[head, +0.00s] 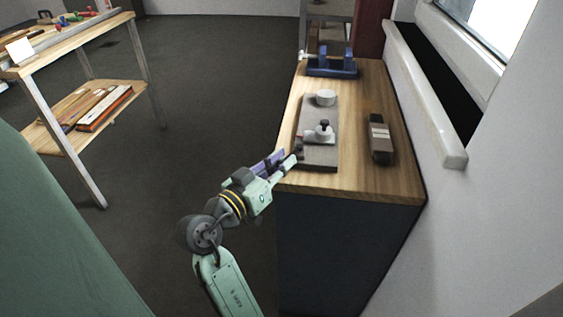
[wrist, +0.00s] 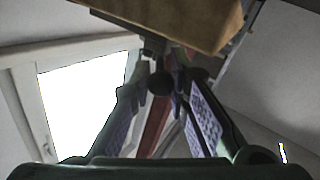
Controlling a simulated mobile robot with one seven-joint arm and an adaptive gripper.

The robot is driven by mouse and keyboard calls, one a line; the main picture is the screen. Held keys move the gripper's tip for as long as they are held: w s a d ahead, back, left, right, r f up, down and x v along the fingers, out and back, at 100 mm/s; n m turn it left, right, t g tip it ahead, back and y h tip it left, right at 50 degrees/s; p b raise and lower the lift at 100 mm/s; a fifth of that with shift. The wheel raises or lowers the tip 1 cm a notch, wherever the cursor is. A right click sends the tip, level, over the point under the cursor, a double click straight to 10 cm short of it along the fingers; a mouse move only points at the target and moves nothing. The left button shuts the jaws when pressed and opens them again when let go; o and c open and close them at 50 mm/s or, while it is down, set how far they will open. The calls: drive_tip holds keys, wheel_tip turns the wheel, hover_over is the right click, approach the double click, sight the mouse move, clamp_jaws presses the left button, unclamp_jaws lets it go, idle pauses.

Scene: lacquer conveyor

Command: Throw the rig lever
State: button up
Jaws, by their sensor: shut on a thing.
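The rig is a grey base plate (head: 318,154) on the wooden bench top, with a white disc (head: 326,97) and a pale block under a black knob (head: 324,125). My gripper (head: 290,156) reaches in from the left at the plate's near left edge. A small dark part, apparently the rig lever (head: 298,146), shows at the fingertips. In the wrist view, a dark round knob (wrist: 168,84) sits between the fingers of my gripper (wrist: 166,82), which are shut on it. The rest of the lever is mostly hidden.
A dark brush-like block (head: 380,139) lies right of the plate. A blue fixture (head: 332,64) stands at the bench's far end. A wall and window sill (head: 428,95) bound the right side. Another wooden table (head: 75,42) stands left, with open floor between.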

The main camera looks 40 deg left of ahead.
clamp_jaws()
